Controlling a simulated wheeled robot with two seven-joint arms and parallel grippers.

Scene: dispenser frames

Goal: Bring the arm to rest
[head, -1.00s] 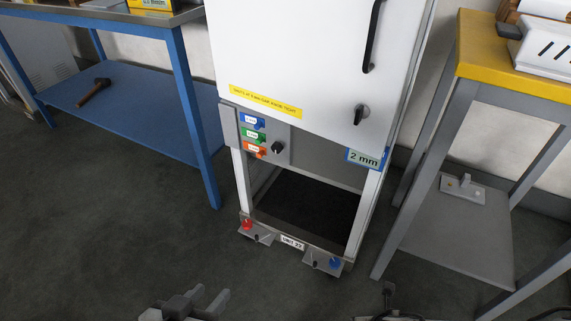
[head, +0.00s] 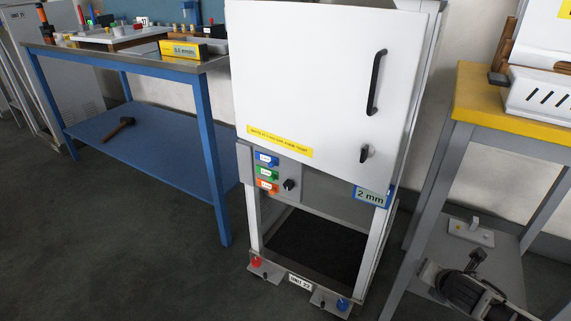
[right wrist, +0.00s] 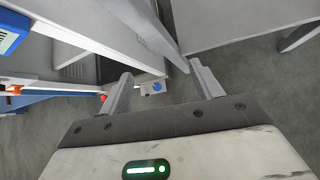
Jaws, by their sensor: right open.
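My right arm shows at the lower right of the head view, in front of the grey stand, with its dark right gripper (head: 477,261) pointing up. In the right wrist view the right gripper (right wrist: 160,73) has its two grey fingers wide apart with nothing between them. Past the fingers lie the grey floor, a blue knob (right wrist: 157,87) and white frame parts. My left gripper is out of view. The white dispenser cabinet (head: 310,85) stands at the centre of the head view, its door shut. A "2 mm" label (head: 371,196) is on its lower right.
A blue workbench (head: 212,150) with a hammer (head: 119,130) on its lower shelf stands left. A grey stand with a yellow top (head: 485,120) stands right, close to my right arm. Red (head: 257,262) and blue (head: 342,304) knobs sit at the cabinet's foot. Floor is clear at lower left.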

